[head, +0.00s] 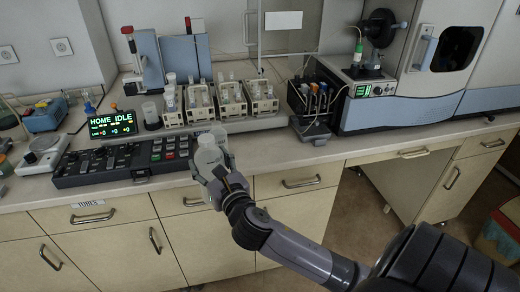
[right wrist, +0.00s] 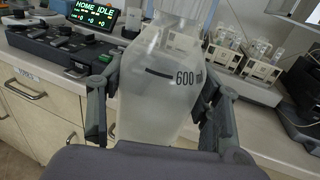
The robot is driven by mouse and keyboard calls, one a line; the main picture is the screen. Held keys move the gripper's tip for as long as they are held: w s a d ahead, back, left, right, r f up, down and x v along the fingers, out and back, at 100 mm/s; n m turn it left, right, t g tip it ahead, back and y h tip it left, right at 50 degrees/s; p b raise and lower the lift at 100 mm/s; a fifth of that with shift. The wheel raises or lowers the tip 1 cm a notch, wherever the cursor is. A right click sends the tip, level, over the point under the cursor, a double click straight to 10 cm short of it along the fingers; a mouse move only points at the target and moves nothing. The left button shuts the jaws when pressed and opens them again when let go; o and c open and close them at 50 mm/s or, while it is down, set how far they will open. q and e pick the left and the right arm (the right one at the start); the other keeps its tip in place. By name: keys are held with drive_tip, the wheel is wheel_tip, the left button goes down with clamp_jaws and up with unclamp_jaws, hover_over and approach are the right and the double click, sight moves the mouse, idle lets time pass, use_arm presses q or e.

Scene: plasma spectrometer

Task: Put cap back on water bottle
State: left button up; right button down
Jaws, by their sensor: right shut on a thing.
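The water bottle is a translucent white bottle (head: 208,152) in front of the counter edge in the head view. It fills the middle of the right wrist view (right wrist: 158,95), with a 600 mark on its side and its top cut off by the frame. My right gripper (head: 217,168) is shut around the bottle's body, with one finger on each side in the wrist view. The bottle looks roughly upright. I cannot make out the cap in either view. My left gripper is not in view.
A control panel (head: 120,162) and a lit HOME IDLE display (head: 112,124) stand left on the counter (head: 50,190). A large spectrometer (head: 415,110) is at right. Drawers (head: 300,182) lie below the counter edge.

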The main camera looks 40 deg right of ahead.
drive_tip(key=w+d+r+m+g+h+p, duration=0.1)
drive_tip(key=w+d+r+h, duration=0.3)
drive_tip(key=d+r, duration=0.5)
drive_tip(key=w+d+r+m+g+h+p, duration=0.1)
drive_tip(key=w+d+r+m+g+h, duration=0.1)
drive_tip(key=d+r, duration=0.8)
drive_tip(key=w+d+m+h, duration=0.1)
drive_tip(key=w+d+m, duration=0.1)
drive_tip(key=d, duration=0.3)
drive_tip(key=shift+w+d+m+g+h+p, duration=0.15)
drive_tip(key=shift+d+m+g+h+p, duration=0.15)
drive_tip(key=shift+g+h+p, duration=0.1)
drive_tip(key=shift+f, duration=0.1)
wheel_tip(320, 180, down, 16)
drive_tip(key=b, duration=0.1)
drive_tip(key=shift+r, duration=0.2)
drive_tip(key=shift+f+b, duration=0.45)
drive_tip(key=shift+f, duration=1.75)
